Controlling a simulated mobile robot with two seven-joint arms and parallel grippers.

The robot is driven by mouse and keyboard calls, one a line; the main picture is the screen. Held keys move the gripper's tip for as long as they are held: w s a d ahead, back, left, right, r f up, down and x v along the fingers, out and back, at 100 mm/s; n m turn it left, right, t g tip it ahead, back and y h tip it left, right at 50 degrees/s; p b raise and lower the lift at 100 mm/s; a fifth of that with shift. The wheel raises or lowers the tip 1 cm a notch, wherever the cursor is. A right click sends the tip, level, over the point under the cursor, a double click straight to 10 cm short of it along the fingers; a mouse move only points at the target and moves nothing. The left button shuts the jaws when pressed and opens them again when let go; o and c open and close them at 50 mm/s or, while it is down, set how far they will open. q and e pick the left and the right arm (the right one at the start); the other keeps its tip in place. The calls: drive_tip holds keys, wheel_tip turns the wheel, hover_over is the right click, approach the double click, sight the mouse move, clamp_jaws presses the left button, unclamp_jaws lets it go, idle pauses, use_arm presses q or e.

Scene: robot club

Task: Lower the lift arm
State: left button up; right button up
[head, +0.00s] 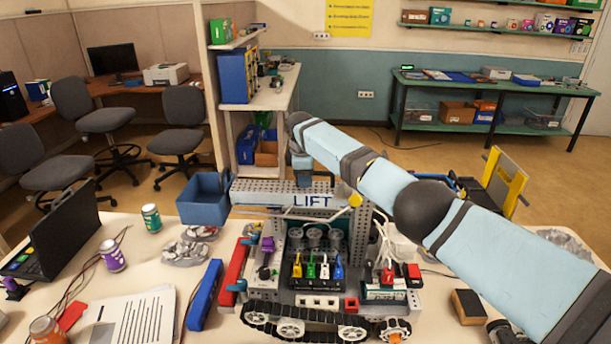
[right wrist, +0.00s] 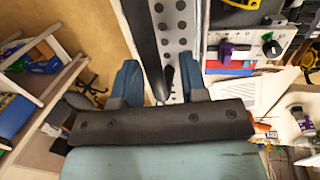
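The lift arm (head: 262,198) is a grey perforated beam with a "LIFT" label, lying about level across the top of the small wheeled robot (head: 300,304) on the table. My right arm reaches in from the right, and my right gripper (head: 302,178) points down at the beam, left of its middle. In the right wrist view, the two blue fingers of my right gripper (right wrist: 162,85) stand apart on either side of the perforated beam (right wrist: 180,30). Whether they touch it I cannot tell. My left gripper is not in view.
A blue bin (head: 203,200) stands left of the wheeled robot. A laptop (head: 60,238), several cans, papers (head: 135,318) and a blue bar (head: 205,295) lie on the left side of the table. A yellow-framed mechanism (head: 505,180) stands behind my right arm.

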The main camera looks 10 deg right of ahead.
sight(302, 191)
drive_tip(key=b+v, duration=0.1)
drive_tip(key=v, duration=1.3)
drive_tip(key=shift+b, duration=0.35)
drive_tip(key=shift+f, duration=0.15)
